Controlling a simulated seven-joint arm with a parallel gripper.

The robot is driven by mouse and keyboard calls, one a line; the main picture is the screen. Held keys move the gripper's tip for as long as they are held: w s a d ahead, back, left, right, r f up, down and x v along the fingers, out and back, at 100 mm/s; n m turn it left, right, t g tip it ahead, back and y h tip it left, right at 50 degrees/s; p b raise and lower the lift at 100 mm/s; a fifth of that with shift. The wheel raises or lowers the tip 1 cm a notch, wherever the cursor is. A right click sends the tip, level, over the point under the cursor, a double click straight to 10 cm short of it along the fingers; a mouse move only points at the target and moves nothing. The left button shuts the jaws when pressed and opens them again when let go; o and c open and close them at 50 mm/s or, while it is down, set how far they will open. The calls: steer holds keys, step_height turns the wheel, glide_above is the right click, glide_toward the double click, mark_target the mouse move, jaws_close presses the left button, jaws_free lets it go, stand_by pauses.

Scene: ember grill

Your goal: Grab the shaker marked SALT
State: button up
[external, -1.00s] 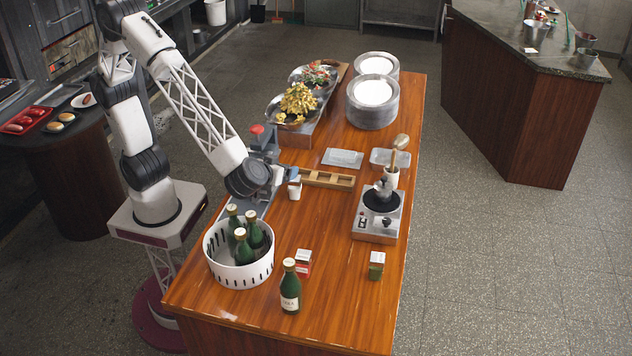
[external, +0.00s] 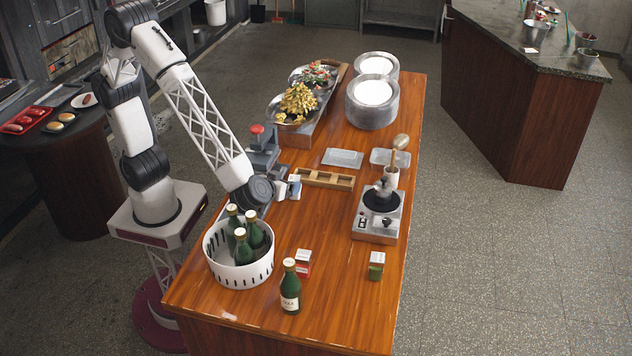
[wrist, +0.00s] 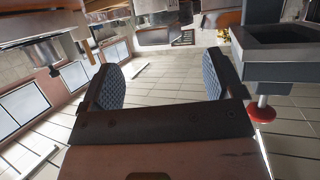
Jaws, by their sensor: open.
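Three small shakers stand on the wooden table. A white one (external: 295,190) is near the middle left, a red and white one (external: 303,264) is at the front, and a green one with a pale top (external: 376,267) is at the front right. Their lettering is too small to read, so I cannot tell which says SALT. My gripper (external: 281,190) is beside the white shaker, on its left; contact cannot be told. In the wrist view my gripper (wrist: 162,82) has its two dark padded fingers wide apart, with no shaker visible between them.
A white basket of green bottles (external: 223,270) and a lone bottle (external: 290,290) stand in front. A device with a red button (external: 257,129) is behind my gripper. A wooden divided tray (external: 325,180) lies right of the white shaker; a burner (external: 375,228) stands farther right.

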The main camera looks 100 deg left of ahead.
mark_target(293, 178)
steer(key=shift+x, duration=0.75)
steer(key=shift+a, duration=0.15)
steer(key=shift+x, duration=2.5)
steer(key=shift+c, duration=0.3)
jaws_close()
steer(key=shift+r, duration=5)
